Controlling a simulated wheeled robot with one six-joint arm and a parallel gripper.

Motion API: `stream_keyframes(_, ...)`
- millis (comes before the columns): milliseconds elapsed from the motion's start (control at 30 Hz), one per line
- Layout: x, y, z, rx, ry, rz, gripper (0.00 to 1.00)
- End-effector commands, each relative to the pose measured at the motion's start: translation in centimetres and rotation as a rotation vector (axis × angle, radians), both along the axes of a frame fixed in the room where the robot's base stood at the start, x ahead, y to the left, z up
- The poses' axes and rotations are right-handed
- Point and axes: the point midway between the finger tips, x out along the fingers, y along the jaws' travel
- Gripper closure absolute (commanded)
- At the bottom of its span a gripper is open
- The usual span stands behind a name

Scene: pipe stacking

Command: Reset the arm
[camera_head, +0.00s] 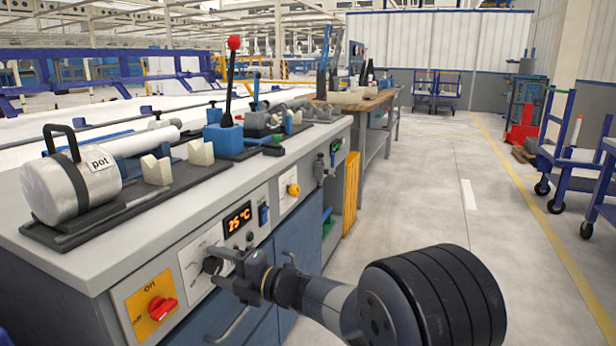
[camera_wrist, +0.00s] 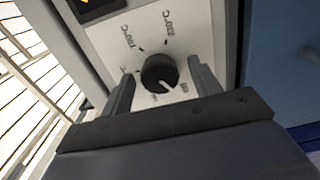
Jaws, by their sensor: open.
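My arm (camera_head: 330,296) reaches from the lower right toward the front panel of the workbench. My gripper (camera_head: 226,272) is at the black temperature knob (camera_head: 212,265). In the wrist view my gripper (camera_wrist: 162,92) is open, with one finger on each side of the knob (camera_wrist: 160,73). Gaps show between the knob and both fingers. The knob's white mark points toward the lower right in the wrist view. The orange display (camera_head: 238,217) seems to read 25 °C.
A red switch (camera_head: 162,307) on a yellow plate sits left of the knob. The bench top (camera_head: 200,215) carries a metal pot (camera_head: 72,186) and a red-tipped lever (camera_head: 233,45). Open floor (camera_head: 440,190) lies to the right, with blue carts (camera_head: 575,150) beyond.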

Motion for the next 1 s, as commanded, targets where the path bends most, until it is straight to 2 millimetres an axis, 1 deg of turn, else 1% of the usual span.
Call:
stream_keyframes(167, -0.3, -0.8, 0.2, -0.005, -0.010, -0.002, 0.41)
stream_keyframes(267, -0.8, -2.1, 0.3, -0.006, -0.012, -0.003, 0.41)
stream_keyframes(500, -2.5, -6.4, 0.2, -0.007, -0.011, -0.005, 0.41)
stream_keyframes(733, -4.1, -10.1, 0.2, -0.007, -0.011, -0.004, 0.41)
stream_keyframes(767, -4.1, -9.9, -0.1, -0.006, -0.013, -0.001, 0.41)
stream_keyframes(800, -3.8, -8.8, -0.3, -0.007, -0.014, 0.005, 0.41)
stream_keyframes(1000, -2.3, -5.4, -0.4, -0.006, -0.015, 0.005, 0.41)
